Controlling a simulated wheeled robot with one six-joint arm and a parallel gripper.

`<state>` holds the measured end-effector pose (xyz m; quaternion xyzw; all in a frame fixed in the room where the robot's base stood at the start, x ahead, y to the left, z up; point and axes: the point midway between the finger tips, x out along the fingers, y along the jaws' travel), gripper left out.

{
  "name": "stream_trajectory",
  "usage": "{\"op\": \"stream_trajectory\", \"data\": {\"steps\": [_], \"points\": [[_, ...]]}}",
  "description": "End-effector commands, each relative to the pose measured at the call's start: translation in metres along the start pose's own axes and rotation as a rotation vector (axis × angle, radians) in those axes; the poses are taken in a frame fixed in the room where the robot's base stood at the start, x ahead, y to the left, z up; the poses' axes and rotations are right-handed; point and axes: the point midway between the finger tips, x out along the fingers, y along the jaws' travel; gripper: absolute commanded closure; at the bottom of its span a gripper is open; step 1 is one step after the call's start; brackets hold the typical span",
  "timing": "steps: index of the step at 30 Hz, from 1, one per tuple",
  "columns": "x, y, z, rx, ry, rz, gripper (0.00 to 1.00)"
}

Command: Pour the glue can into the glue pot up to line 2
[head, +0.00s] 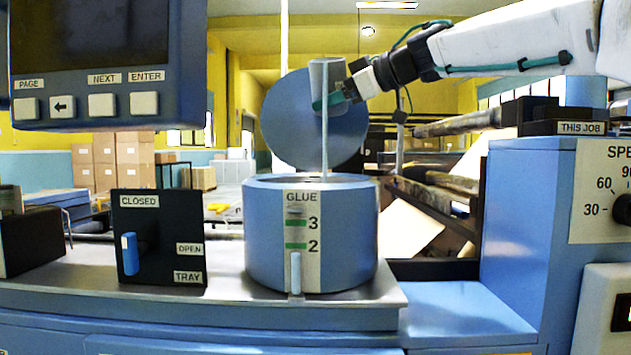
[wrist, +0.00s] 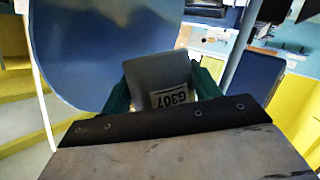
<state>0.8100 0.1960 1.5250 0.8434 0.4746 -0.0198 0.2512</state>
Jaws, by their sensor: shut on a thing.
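The blue glue pot (head: 262,235) stands on the metal counter, its round lid (head: 285,125) raised behind it. Its front gauge (head: 302,225) carries green marks at 3 and 2. A pale column (head: 295,272) in the gauge rises from the bottom to about just under mark 2. My gripper (head: 330,101) is shut on the grey glue can (head: 327,72), above the pot. A thin pale stream (head: 324,150) runs from the can down into the pot. In the wrist view the can (wrist: 158,72), labelled G307, sits between green fingers. The pot's inside is hidden.
A black panel (head: 150,270) with a blue lever, marked CLOSED, OPEN and TRAY, stands left of the pot. A button console (head: 110,110) hangs at upper left. A blue cabinet (head: 520,220) with a speed dial is at right. The counter's front strip is clear.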

Motion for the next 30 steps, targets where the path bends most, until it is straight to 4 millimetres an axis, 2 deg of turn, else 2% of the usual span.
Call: {"op": "stream_trajectory", "data": {"steps": [20, 30], "points": [[0.003, -0.011, 0.014, -0.067, 0.016, 0.029, 0.74], [0.007, -0.019, 0.027, -0.101, 0.025, 0.043, 0.74]]}}
